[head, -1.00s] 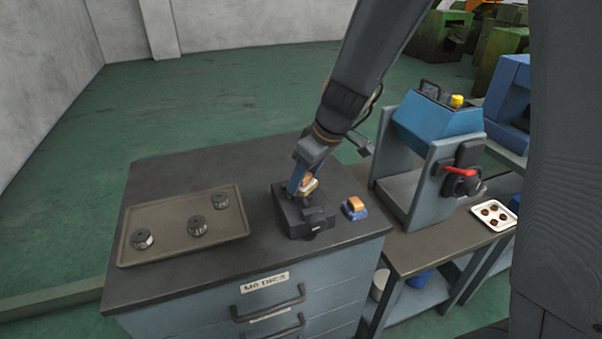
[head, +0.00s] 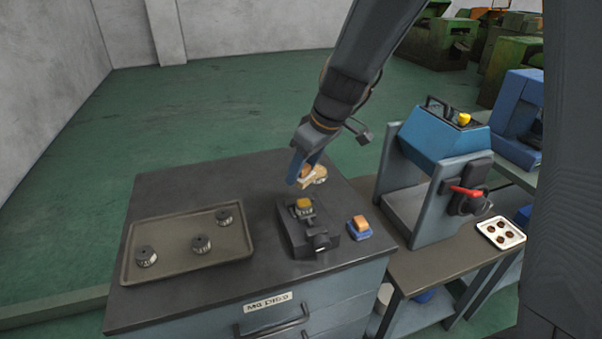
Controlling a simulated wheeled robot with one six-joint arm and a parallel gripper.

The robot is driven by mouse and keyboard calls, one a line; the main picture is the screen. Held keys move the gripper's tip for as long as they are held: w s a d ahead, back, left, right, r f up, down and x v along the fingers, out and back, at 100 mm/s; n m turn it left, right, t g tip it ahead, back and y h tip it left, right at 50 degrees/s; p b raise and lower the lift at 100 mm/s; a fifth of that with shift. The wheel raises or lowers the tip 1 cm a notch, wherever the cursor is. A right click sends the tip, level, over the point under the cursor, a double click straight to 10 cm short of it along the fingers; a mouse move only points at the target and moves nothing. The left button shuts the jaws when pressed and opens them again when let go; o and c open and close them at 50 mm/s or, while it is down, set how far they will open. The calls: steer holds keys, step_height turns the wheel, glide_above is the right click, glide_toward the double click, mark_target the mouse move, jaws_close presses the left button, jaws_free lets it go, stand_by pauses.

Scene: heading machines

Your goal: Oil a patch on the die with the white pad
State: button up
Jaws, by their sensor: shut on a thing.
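My gripper (head: 303,180) is shut on a small pad (head: 318,174) with a pale side and a tan-orange part. It holds the pad above the cabinet top, just behind and above the dark clamp block (head: 294,235). The die (head: 304,210) sits in this block, a small round metal piece with a yellow-amber patch on top. The pad looks apart from the die. The pad's working face is partly hidden by the gripper fingers.
An orange-topped blue block (head: 358,228) stands right of the clamp. A tray (head: 187,268) with three dark dies lies at the left. A blue-headed press (head: 440,140) and a white tray (head: 486,226) stand on the right-hand bench. The cabinet top's back left is clear.

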steer(key=shift+a+r+p, duration=0.1)
steer(key=shift+r+p, duration=0.6)
steer(key=shift+r, duration=0.7)
